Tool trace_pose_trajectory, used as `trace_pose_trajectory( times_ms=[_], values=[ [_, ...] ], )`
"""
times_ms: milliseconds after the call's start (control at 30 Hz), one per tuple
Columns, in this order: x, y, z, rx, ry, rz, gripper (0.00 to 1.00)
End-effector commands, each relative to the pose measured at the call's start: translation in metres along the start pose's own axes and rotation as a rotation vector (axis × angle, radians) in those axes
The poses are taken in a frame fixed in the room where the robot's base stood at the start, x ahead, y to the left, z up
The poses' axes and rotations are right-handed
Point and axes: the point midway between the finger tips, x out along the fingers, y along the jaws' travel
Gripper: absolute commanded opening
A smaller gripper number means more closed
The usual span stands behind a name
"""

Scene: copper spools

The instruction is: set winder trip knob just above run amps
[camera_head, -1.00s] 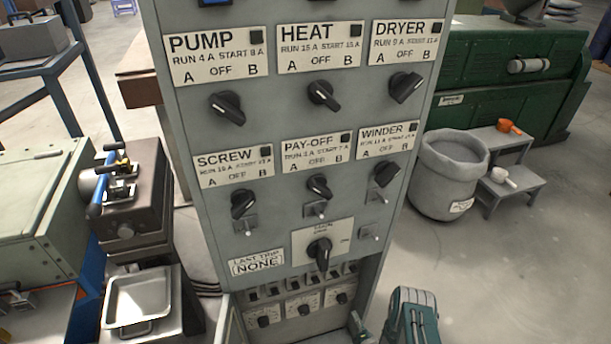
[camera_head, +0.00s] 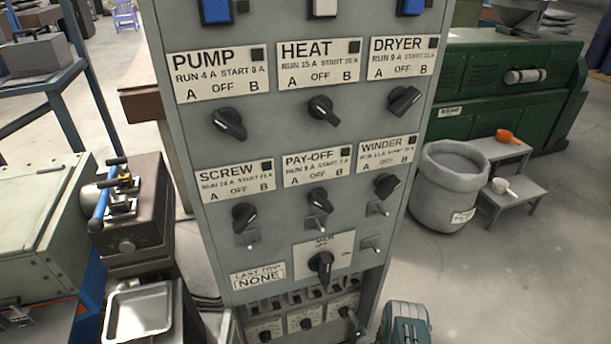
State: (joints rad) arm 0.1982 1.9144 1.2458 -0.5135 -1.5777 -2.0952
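The WINDER plate (camera_head: 388,153) is at the right of the panel's second row. Its run figure looks like 11 A, but the small print is blurred. Below it are a black WINDER selector knob (camera_head: 388,187) and a metal toggle (camera_head: 378,209). Small dial knobs sit in a low recess: a left one (camera_head: 265,336), a middle one (camera_head: 306,324) and a right one (camera_head: 345,312). Their labels and settings are too small to read. A teal part of my arm shows at the bottom edge. A small green part beside the right dial may be my gripper (camera_head: 359,328); its fingers are not clear.
The grey cabinet (camera_head: 290,215) carries PUMP, HEAT, DRYER, SCREW and PAY-OFF plates, a main switch (camera_head: 320,263) and a LAST TRIP plate reading NONE (camera_head: 258,278). A grey bin (camera_head: 447,190) and step stool (camera_head: 512,195) stand right. Open floor lies lower right.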

Motion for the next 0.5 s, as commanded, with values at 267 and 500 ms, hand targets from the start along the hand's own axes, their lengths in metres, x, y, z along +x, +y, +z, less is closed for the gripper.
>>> trace_pose_trajectory(
  times_ms=[267, 500],
  values=[
    [0.0084, 0.0049, 0.0058, -0.013, -0.009, 0.013, 0.00],
    [0.0061, 0.0029, 0.0028, -0.010, -0.007, 0.010, 0.00]
  ],
)
